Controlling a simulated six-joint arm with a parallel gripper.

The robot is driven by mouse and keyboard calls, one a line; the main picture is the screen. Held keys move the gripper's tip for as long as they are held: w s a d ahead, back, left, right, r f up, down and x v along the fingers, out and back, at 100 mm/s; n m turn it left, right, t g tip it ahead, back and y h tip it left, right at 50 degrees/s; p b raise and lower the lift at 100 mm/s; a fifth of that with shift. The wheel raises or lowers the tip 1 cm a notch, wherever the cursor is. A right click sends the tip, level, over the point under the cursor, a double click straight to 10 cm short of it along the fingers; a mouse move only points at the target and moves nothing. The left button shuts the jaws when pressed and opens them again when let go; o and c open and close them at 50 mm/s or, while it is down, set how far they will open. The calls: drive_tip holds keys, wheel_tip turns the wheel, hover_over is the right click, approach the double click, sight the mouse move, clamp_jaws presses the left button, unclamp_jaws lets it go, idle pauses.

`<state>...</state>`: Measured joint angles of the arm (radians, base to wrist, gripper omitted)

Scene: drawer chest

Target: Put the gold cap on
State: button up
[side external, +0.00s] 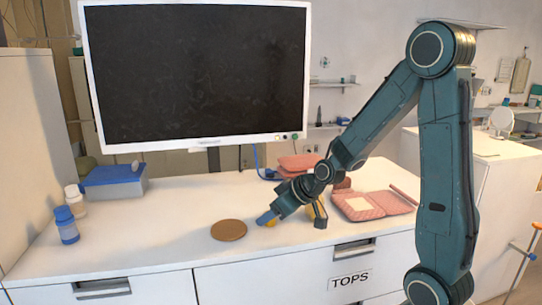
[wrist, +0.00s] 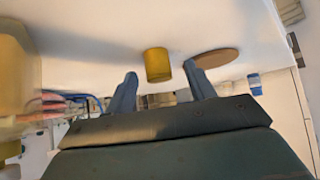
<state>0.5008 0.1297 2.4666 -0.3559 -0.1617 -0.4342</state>
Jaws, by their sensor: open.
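The gold cap (wrist: 158,64), a small gold cylinder, shows in the wrist view between and just beyond the tips of my gripper (wrist: 160,73). The jaws are open, with a visible gap between the cap and the left finger. In the side view my gripper (side external: 266,217) is low over the white top, and a small bit of the cap (side external: 272,223) shows beside a blue fingertip. A larger yellow container (wrist: 14,75) is at the left edge of the wrist view. In the side view it (side external: 319,210) is mostly hidden behind my gripper.
A brown round disc (side external: 229,230) lies left of my gripper. A pink open case (side external: 372,206) lies to the right. A monitor (side external: 197,75) stands behind. The counter's left-middle is clear.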

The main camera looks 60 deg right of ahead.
drive_tip(key=shift+w+f, duration=0.35)
idle(0.3)
drive_tip(key=c, duration=1.1)
drive_tip(key=shift+r, duration=0.2)
wheel_tip(320, 180, up, 18)
drive_tip(key=shift+f, duration=0.2)
drive_tip(key=shift+d+f, duration=0.1)
idle(0.5)
